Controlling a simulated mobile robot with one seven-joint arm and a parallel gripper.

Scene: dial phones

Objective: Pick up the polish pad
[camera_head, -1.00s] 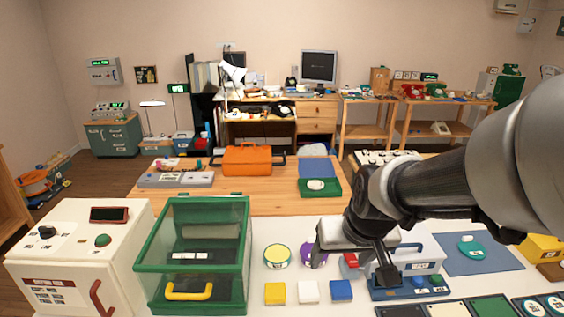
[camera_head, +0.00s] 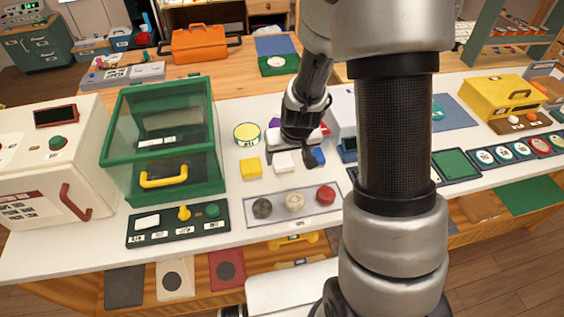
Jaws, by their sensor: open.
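No label that I can read marks a polish pad. Three round pads lie in a grey tray (camera_head: 262,217) near the front edge of the white table: a dark grey pad (camera_head: 262,208), a cream pad (camera_head: 294,201) and a red pad (camera_head: 326,195). Behind them are a yellow block (camera_head: 250,169), a white block (camera_head: 284,162) and a blue block (camera_head: 319,157). My gripper (camera_head: 289,149) is open and points down by the white block, behind the tray. It partly hides the blocks, and I cannot tell whether it touches them.
A green glass-fronted case (camera_head: 190,185) and a white machine (camera_head: 92,150) stand at the left. A control panel (camera_head: 178,224) lies in front of the case. A yellow-lidded round tin (camera_head: 247,133) is behind the blocks. My arm hides the table to the tray's right.

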